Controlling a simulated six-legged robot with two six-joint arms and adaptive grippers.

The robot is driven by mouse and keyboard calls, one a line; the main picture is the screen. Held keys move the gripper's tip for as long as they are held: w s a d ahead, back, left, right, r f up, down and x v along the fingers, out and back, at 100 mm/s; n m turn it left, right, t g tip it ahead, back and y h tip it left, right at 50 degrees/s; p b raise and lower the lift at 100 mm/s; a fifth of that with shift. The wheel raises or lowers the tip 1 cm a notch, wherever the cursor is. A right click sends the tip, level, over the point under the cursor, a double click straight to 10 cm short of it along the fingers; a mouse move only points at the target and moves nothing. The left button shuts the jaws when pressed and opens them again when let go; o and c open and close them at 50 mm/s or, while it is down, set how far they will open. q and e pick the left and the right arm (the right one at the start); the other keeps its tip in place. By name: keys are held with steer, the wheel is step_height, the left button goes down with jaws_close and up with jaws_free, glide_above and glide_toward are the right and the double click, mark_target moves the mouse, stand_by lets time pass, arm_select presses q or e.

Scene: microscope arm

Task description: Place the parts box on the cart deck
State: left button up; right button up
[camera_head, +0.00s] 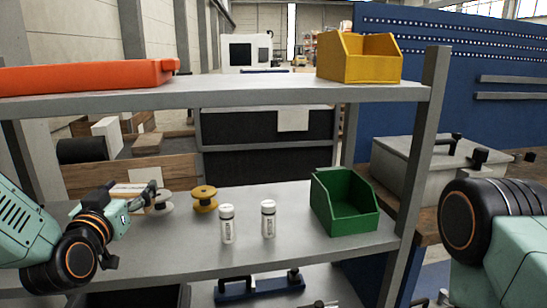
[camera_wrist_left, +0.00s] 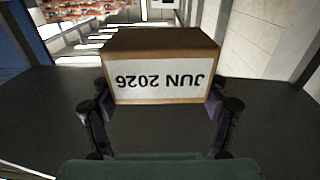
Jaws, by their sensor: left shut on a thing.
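A brown cardboard box (camera_wrist_left: 160,45) with a white label reading JUN 2026 fills the middle of the left wrist view, the label upside down there. My left gripper (camera_wrist_left: 159,88) is shut on it, one finger against each side. In the head view the left gripper (camera_head: 130,192) is at the left of the lower grey shelf (camera_head: 290,200); the box between its fingers is small and partly hidden there. I cannot tell whether the box touches the shelf. Of my right arm only a link shows; its gripper is out of view. I cannot pick out a cart deck for certain.
On the lower shelf stand a yellow spool (camera_head: 204,199), two white bottles (camera_head: 227,224) (camera_head: 268,219) and a green bin (camera_head: 344,202). The upper shelf (camera_head: 240,88) holds an orange case (camera_head: 85,77) and a yellow bin (camera_head: 359,58). A grey upright (camera_head: 417,150) stands right.

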arm_select(q)
steer(key=s+d+f+m+g+h, duration=0.2)
steer(key=s+d+f+m+h, duration=0.4)
steer(key=s+d+f+h, duration=0.4)
steer(key=shift+s+d+f+m, duration=0.3)
steer(key=shift+s+d+f, duration=1.3)
steer(key=shift+s+f, duration=1.65)
steer(key=shift+r, duration=0.15)
steer(key=d+r+m+g+h, duration=0.75)
steer(key=d+g, duration=0.25)
steer(key=d, duration=0.2)
steer(key=w+d+f+m+g+h, duration=0.1)
steer(key=w+d+f+m+g, duration=0.3)
steer(key=f+m+g, duration=0.1)
steer(key=shift+f+g+h, duration=0.35)
steer(key=shift+g, duration=0.45)
